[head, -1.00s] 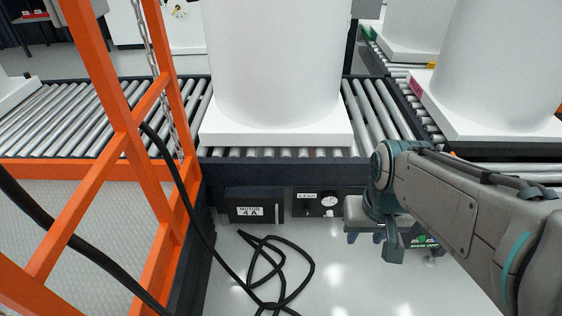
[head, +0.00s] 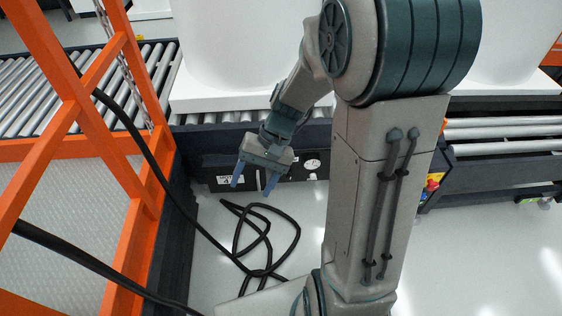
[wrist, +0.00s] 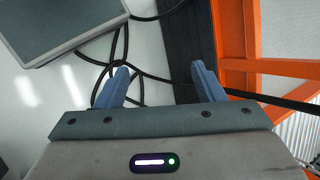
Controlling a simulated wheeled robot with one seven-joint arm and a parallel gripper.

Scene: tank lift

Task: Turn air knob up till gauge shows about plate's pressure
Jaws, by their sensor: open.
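The round white air gauge (head: 312,164) is on the dark panel under the conveyor in the head view, just right of my gripper; its needle is too small to read. A small pale spot under the gauge may be the air knob, but I cannot be sure. The pressure plate cannot be made out, as my gripper covers part of the panel.
An orange frame (head: 120,150) stands at the left. A black cable (head: 298,240) lies coiled on the white floor below the gripper. A large white tank (head: 230,50) on a white base stands on the roller conveyor (head: 60,95). Floor at the right is open.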

